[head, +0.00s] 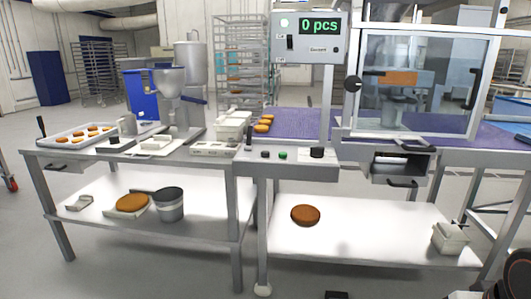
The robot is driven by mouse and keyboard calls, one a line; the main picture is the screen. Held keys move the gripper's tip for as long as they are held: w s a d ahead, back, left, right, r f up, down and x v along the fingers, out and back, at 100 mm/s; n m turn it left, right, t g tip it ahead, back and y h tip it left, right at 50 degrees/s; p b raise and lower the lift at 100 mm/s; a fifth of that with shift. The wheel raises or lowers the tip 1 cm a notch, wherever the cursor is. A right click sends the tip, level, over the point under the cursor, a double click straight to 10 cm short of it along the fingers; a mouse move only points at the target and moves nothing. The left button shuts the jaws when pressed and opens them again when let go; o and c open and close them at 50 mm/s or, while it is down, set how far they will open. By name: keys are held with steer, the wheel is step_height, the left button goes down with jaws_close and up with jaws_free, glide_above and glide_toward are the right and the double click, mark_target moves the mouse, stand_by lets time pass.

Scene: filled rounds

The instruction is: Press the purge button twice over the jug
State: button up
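A filling machine with a metal hopper (168,80) stands on the left table. A small metal cup or jug (127,125) stands at its left on the tabletop. A larger grey bucket-like vessel (169,206) stands on the lower shelf; I cannot tell which of the two is the jug. A black knob or button (115,140) sits in front of the machine. A green button (283,156) and a black one (264,154) sit on the conveyor's front panel. No label tells which is the purge button. My gripper is not recognisable in view.
A tray of rounds (78,136) lies at the table's left end. A display (318,26) reads 0 pcs above the purple conveyor belt (300,122), which carries a few rounds. A clear guard (418,82) encloses the right side. Floor in front is open.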

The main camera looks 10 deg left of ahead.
jaws_close()
stand_by(1.5)
